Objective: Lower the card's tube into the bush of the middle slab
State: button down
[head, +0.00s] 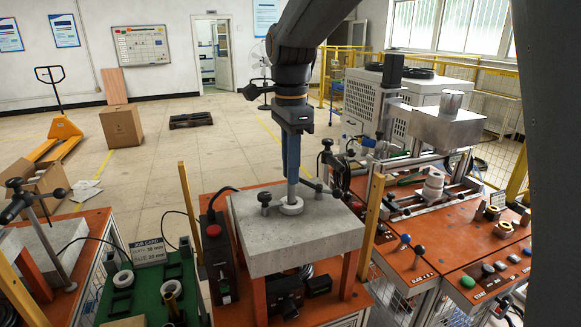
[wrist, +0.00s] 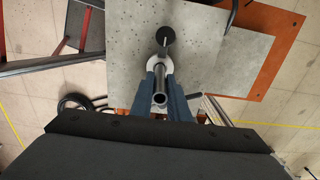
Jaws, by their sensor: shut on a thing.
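My gripper (head: 291,165) points straight down over the middle slab (head: 340,233), its blue fingers shut on an upright grey metal tube (head: 293,190). In the wrist view the tube (wrist: 159,99) shows its open top end between the fingers (wrist: 160,92). A pale ring-shaped bush (head: 291,207) sits on the grey slab. The tube's lower end meets the bush in the head view; how deep it sits inside cannot be told. The bush (wrist: 153,62) is partly hidden by the tube and fingers in the wrist view. The job card (head: 148,251) stands at left, its small figures hard to read.
A black knobbed pin (head: 265,198) stands on the slab close left of the bush, with another dark clamp part right behind it. A control box with a red button (head: 214,231) is left of the slab. The heater bench (head: 430,235) is at right.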

jog(key=shift+f, duration=0.9)
jog(key=shift+f, duration=0.35)
jog(key=shift+f+b, duration=0.3)
jog(key=shift+f, duration=0.1)
jog(key=c, duration=1.6)
grip_release()
notch_tip(320, 180, up, 8)
jog(key=shift+f+b, duration=0.1)
jog(key=shift+b, duration=1)
